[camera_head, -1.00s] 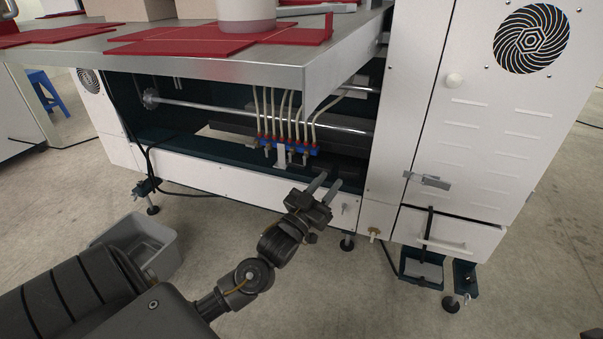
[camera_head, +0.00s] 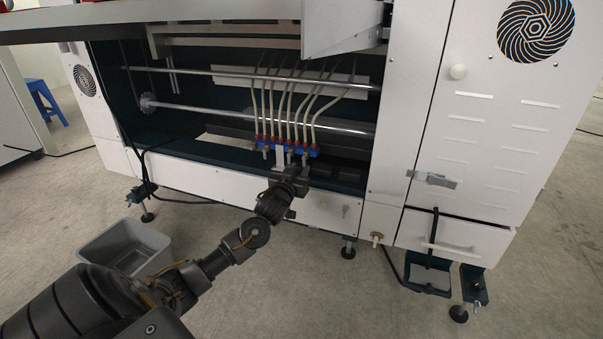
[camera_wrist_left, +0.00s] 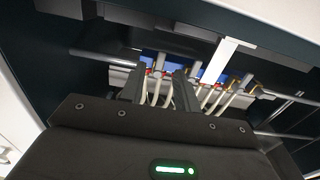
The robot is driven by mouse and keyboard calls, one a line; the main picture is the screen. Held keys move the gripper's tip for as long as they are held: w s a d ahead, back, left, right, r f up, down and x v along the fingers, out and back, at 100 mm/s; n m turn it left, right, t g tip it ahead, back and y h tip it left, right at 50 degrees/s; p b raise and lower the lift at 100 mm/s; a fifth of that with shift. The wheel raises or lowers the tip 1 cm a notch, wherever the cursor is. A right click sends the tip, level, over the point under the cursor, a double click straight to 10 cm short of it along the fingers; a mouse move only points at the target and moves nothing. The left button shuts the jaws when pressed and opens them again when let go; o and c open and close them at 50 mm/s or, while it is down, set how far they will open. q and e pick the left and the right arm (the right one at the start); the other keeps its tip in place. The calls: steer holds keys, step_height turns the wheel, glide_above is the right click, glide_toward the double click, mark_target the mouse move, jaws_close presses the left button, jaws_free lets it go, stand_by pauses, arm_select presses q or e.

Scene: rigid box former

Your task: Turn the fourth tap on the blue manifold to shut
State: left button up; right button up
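The blue manifold (camera_head: 311,153) sits low inside the machine's open bay, with several red fittings and pale hoses rising from it. Small metal taps line its front; my gripper partly hides them, so I cannot tell their settings. My left gripper (camera_head: 289,166) is in front of the manifold's middle, just below it. In the left wrist view the two dark fingers (camera_wrist_left: 159,75) are apart, pointing at the blue manifold (camera_wrist_left: 212,74), with hoses visible between them. I cannot tell whether either finger touches a tap. My right gripper is not in view.
A white bracket (camera_wrist_left: 222,60) stands beside the fingers. Metal rods (camera_head: 250,116) cross the bay behind the hoses, and a white lower panel (camera_head: 230,185) runs below the opening. A grey bin (camera_head: 125,245) stands on the floor at left.

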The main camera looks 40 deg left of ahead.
mark_target(304, 161)
arm_select(q)
steer(key=shift+b+x, duration=0.4)
steer(key=shift+x, duration=1)
steer(key=shift+c, duration=0.3)
jaws_close()
